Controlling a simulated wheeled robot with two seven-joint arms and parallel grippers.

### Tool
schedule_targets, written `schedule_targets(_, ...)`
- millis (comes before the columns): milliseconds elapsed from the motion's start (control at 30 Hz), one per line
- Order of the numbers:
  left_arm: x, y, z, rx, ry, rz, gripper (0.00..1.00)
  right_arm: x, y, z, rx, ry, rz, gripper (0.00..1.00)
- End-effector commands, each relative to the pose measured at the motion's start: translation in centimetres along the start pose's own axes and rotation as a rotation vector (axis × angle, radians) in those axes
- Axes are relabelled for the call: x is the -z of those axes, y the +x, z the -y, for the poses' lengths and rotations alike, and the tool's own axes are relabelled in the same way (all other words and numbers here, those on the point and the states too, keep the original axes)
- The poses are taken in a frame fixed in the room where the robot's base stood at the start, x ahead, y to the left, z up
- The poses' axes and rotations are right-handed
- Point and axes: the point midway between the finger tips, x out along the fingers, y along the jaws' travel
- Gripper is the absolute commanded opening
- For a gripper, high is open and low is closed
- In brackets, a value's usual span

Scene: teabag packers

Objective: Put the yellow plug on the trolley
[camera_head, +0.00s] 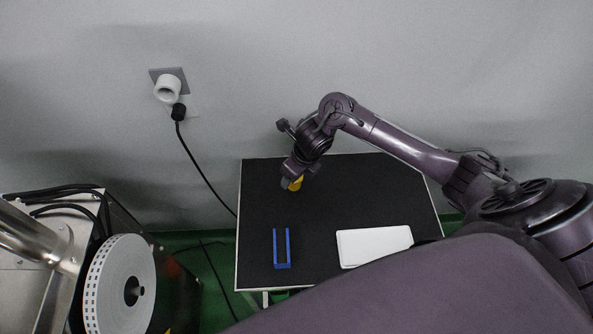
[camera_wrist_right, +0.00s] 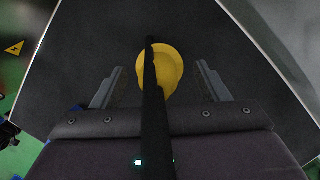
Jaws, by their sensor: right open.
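The yellow plug (camera_head: 297,184) is at the black-topped trolley (camera_head: 340,200), near its back, partly hidden by my right gripper (camera_head: 291,186) in the head view. In the right wrist view the yellow plug (camera_wrist_right: 170,68) shows as a round yellow shape between and just beyond the two fingers of my right gripper (camera_wrist_right: 160,84). The fingers are apart, with a gap on each side of the plug. A dark bar crosses in front of the plug in that view. I cannot tell whether the plug rests on the trolley top. My left gripper is not in view.
A blue U-shaped holder (camera_head: 282,250) and a white flat box (camera_head: 374,246) lie on the trolley's front half. A wall socket (camera_head: 168,85) with a black cable is at left. A machine with a white reel (camera_head: 120,284) stands at lower left. The trolley's middle is clear.

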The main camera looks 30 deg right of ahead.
Motion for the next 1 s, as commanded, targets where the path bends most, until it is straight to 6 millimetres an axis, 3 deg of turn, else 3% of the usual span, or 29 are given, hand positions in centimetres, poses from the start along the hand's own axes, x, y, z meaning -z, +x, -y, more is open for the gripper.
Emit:
schedule_targets(267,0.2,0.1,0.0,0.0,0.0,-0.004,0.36,-0.2,-1.0,0.1,0.002,-0.001,0.005,0.68)
schedule_targets(467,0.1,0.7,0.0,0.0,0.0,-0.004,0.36,-0.2,-4.7,0.1,0.004,-0.004,0.008,0.68)
schedule_targets(700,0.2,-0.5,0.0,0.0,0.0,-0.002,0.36,-0.2,-10.0,0.2,0.006,-0.003,0.004,0.68)
schedule_targets(1000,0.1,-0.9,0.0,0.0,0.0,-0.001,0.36,-0.1,-12.1,0.0,0.001,0.001,0.001,0.68)
